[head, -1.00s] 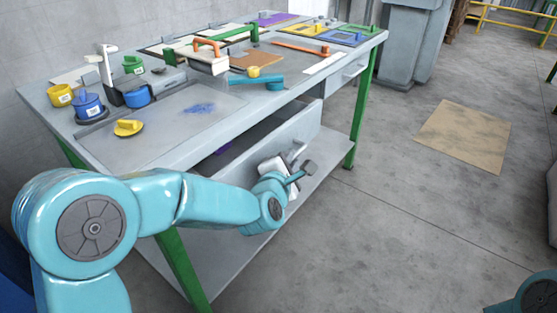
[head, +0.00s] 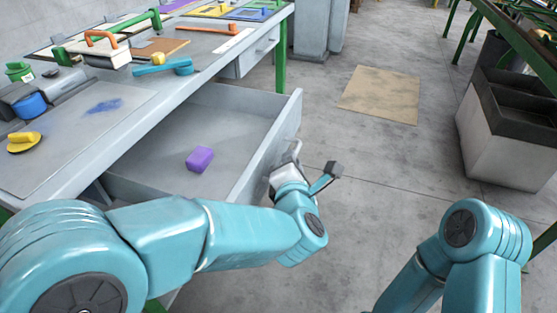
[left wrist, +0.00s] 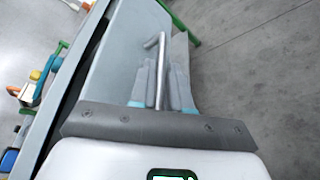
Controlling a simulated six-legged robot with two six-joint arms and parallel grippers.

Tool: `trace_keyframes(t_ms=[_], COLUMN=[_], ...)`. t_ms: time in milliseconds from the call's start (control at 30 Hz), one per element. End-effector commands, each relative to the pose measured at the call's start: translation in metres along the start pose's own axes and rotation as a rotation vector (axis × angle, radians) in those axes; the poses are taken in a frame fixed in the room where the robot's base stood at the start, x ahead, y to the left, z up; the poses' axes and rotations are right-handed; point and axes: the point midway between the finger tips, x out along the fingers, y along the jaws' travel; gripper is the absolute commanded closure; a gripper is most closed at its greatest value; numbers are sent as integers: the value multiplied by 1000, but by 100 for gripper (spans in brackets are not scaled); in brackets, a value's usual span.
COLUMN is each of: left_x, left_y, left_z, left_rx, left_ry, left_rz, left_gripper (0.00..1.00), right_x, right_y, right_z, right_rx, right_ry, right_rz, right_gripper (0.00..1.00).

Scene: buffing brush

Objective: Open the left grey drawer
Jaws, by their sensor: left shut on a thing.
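The left grey drawer (head: 240,125) is pulled well out from under the grey workbench's top in the head view, its inside exposed. A purple block (head: 200,159) lies on its floor. My left gripper (head: 292,160) is at the outer side of the drawer front. In the left wrist view, my left gripper's fingers (left wrist: 162,88) are shut around the metal handle (left wrist: 161,52), with the grey drawer front (left wrist: 120,65) beside them. My right arm shows at lower right in the head view, but its gripper is out of sight.
The workbench top (head: 130,115) holds a yellow-handled tool (head: 23,142), a blue brush (head: 165,68) and several other tools. A second drawer (head: 257,52), closed, is farther along. A bin (head: 510,130) stands at right. The floor before the drawer is clear around a tan mat (head: 380,95).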

Motion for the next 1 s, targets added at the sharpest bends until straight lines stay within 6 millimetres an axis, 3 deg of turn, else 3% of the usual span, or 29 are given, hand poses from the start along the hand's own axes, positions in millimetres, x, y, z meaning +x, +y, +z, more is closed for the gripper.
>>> trace_keyframes(t_ms=[433, 467, 500, 1000], left_x=[-1, -1, -1, 0], left_y=[-2, -2, -2, 0], left_z=[3, 3, 3, 2], left_rx=[1, 1, 1, 0], left_ry=[-2, -2, -2, -1], left_rz=[0, 0, 0, 1], left_gripper=[100, 73, 62, 62], right_x=[0, 0, 0, 0], right_y=[0, 0, 0, 0], right_z=[0, 0, 0, 0], right_rx=[0, 0, 0, 0], right_ry=[0, 0, 0, 0], right_rz=[0, 0, 0, 0], right_gripper=[62, 62, 62, 62])
